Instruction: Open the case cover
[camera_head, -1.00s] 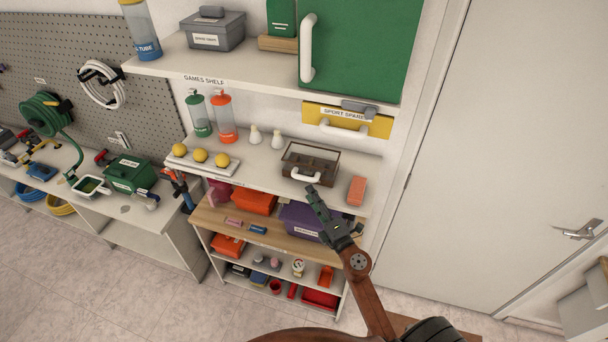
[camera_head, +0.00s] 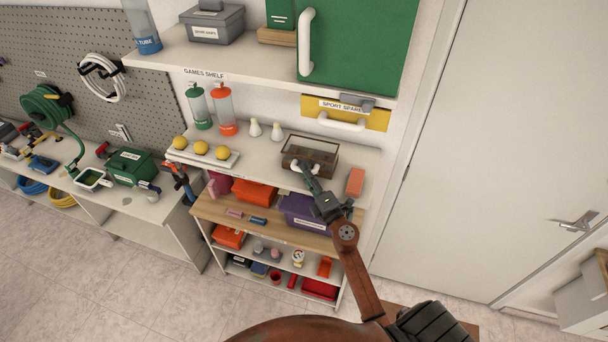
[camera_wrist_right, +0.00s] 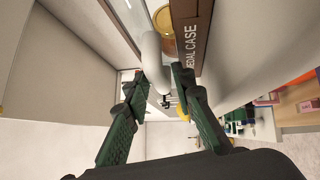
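The case (camera_head: 312,153) is a small brown box with a see-through cover on the middle shelf, and the cover looks shut. In the right wrist view its brown front edge (camera_wrist_right: 189,45) reads "MEDAL CASE", with a gold medal inside. A white handle (camera_wrist_right: 152,55) is on its front. My right gripper (camera_head: 306,172) is at the front of the case. In the right wrist view its fingers (camera_wrist_right: 158,80) are apart, one on each side of the handle; I cannot tell whether they touch it. My left gripper is not in view.
A purple box (camera_head: 300,210) sits beneath.

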